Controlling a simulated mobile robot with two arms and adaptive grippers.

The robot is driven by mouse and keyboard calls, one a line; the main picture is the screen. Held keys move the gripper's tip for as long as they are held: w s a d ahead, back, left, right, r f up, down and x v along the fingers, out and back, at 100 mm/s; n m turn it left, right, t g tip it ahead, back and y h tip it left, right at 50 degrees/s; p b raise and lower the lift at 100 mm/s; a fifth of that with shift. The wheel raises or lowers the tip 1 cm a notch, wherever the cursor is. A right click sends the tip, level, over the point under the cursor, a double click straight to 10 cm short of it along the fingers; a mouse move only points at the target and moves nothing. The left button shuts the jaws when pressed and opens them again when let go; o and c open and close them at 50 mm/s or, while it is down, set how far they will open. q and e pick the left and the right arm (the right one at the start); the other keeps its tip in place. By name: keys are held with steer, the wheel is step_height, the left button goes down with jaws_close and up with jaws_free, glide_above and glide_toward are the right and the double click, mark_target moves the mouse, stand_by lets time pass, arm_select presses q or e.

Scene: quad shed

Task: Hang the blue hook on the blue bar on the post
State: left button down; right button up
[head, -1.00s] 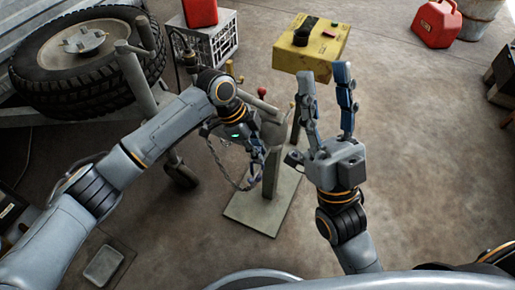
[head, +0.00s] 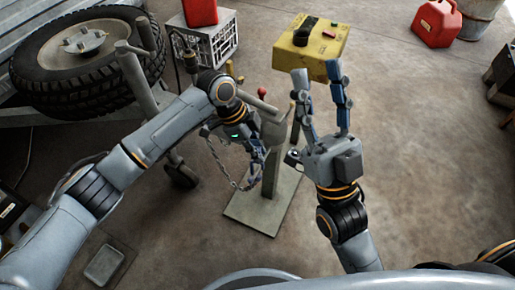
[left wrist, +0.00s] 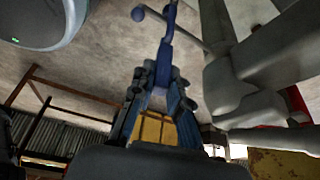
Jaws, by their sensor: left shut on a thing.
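My left gripper (head: 257,158) is beside the upper part of the grey post (head: 271,168) in the head view. In the left wrist view, its fingers (left wrist: 157,95) are shut on the blue hook (left wrist: 167,38), which extends up beyond them. A thin bar with a round blue-grey tip (left wrist: 138,13) crosses close to the hook there; I cannot tell whether they touch. The post (left wrist: 250,65) fills the right of that view. A chain (head: 222,170) hangs by my left gripper. My right gripper (head: 319,85) is open and empty, right of the post.
The post stands on a flat floor plate (head: 240,222). A red-tipped bar (head: 262,91) is on its top. A yellow box (head: 310,42) stands behind my right gripper. A tyre (head: 45,75) and a crate (head: 215,45) are at the left.

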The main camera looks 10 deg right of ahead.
arm_select(q)
steer(key=shift+p, duration=0.3)
arm_select(e)
steer(key=shift+w+a+f+g+h, duration=0.15)
steer(key=shift+w+f+g+h, duration=0.15)
steer(key=shift+w+f+g, duration=0.75)
steer(key=shift+w, duration=0.15)
